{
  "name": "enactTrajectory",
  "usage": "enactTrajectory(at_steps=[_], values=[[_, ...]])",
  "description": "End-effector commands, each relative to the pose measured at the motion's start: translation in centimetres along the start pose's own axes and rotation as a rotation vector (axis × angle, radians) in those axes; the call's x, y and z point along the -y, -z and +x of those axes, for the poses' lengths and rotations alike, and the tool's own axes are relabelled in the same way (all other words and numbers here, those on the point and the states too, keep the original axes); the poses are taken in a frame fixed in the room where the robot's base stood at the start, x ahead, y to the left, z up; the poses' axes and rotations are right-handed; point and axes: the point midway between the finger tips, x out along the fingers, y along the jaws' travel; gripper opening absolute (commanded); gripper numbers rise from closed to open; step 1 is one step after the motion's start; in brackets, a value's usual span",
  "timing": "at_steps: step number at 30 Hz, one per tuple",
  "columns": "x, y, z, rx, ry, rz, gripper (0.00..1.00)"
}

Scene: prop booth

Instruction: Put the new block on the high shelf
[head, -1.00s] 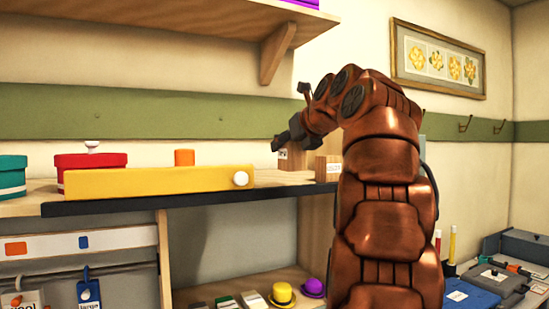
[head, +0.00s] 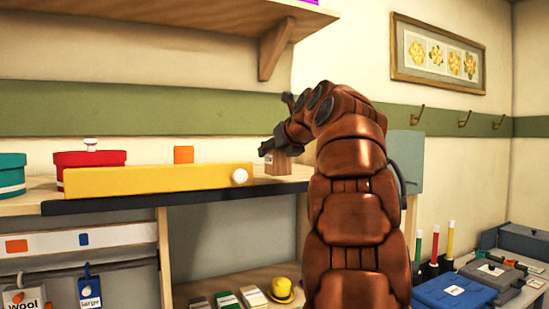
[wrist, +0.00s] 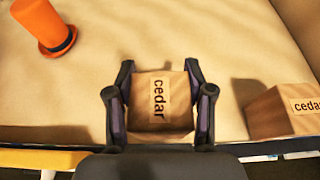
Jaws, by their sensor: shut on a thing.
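My gripper (head: 267,148) is at the right end of the middle shelf in the head view. In the wrist view its two fingers (wrist: 160,95) are shut on the sides of a wooden block (wrist: 149,88) labelled "cedar". The held block also shows just below the fingers in the head view (head: 279,166); I cannot tell whether it still touches the surface. A second wooden block (wrist: 282,110), its label partly cut off, sits to the right in the wrist view; my arm hides it in the head view. The high shelf (head: 190,14) is at the upper left, above the green wall rail.
The middle shelf (head: 120,205) also bears a long yellow barrier (head: 155,181), a red lidded box (head: 88,160), a teal box (head: 11,176) and an orange hat (wrist: 45,25). A wooden bracket (head: 273,48) juts below the high shelf. A purple thing (head: 303,2) shows at its edge.

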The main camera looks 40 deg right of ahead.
Motion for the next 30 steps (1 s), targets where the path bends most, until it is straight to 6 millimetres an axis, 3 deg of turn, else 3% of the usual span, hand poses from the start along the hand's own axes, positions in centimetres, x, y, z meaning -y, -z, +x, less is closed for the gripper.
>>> enactTrajectory(at_steps=[7,23,24,30], values=[[0.1,1.3,0.6,-0.003,-0.001,0.002,0.16],[0.0,1.7,0.7,0.001,-0.001,0.0,0.16],[0.0,1.7,0.7,0.002,0.0,0.0,0.53],[0.1,1.7,0.8,0.001,0.0,0.0,0.74]])
